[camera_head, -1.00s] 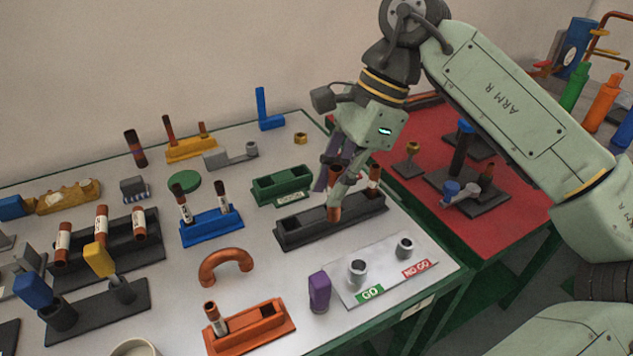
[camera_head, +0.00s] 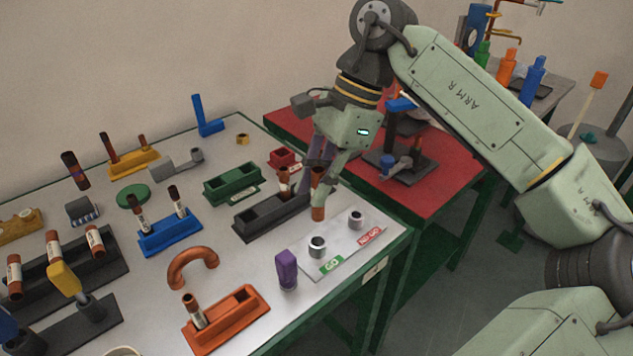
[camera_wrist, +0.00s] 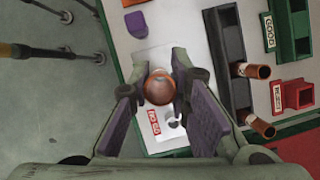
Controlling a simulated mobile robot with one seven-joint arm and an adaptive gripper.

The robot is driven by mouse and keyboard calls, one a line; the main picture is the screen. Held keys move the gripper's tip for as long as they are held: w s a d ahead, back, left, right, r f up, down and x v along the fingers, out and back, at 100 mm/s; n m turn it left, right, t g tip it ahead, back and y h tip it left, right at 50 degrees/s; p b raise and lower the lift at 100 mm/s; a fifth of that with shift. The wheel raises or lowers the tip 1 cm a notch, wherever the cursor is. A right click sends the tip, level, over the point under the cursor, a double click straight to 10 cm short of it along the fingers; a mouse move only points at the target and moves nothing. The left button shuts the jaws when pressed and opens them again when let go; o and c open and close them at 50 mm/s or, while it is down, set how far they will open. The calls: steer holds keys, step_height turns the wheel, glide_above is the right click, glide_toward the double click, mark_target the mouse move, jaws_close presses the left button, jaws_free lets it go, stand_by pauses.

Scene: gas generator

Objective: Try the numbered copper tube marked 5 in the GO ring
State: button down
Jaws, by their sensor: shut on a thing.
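My gripper (camera_head: 321,178) is shut on a copper tube (camera_head: 318,207), held upright above the bench between the black rack and the gauge plate (camera_head: 338,246). In the wrist view the tube (camera_wrist: 159,90) shows end-on between the purple-padded fingers; its number cannot be read. The GO ring (camera_head: 317,247) is a short grey metal ring beside the green GO label (camera_head: 331,264), open at the top and apart from the tube. The NO GO ring (camera_head: 356,219) stands behind it to the right, by the red label (camera_head: 370,236). The wrist view shows one ring (camera_wrist: 173,121) near the red label; the tube may hide the other.
A black rack (camera_head: 255,222) with tubes stands close left of the held tube. A purple block (camera_head: 287,271) stands left of the plate, with an orange rack (camera_head: 245,318) in front. The bench edge lies just right of the plate. A red table (camera_head: 430,190) is behind.

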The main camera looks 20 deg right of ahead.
mark_target(318, 218)
steer(key=shift+f+b, duration=2.15)
steer(key=shift+f, duration=0.4)
steer(key=shift+b, duration=0.3)
steer(key=shift+f+b, duration=1.25)
steer(key=shift+f, duration=0.25)
steer(key=shift+r, duration=0.15)
steer(key=shift+r+p, duration=1)
steer(key=shift+r, duration=0.5)
steer(key=shift+r+p, duration=1.35)
steer(key=shift+r, duration=0.7)
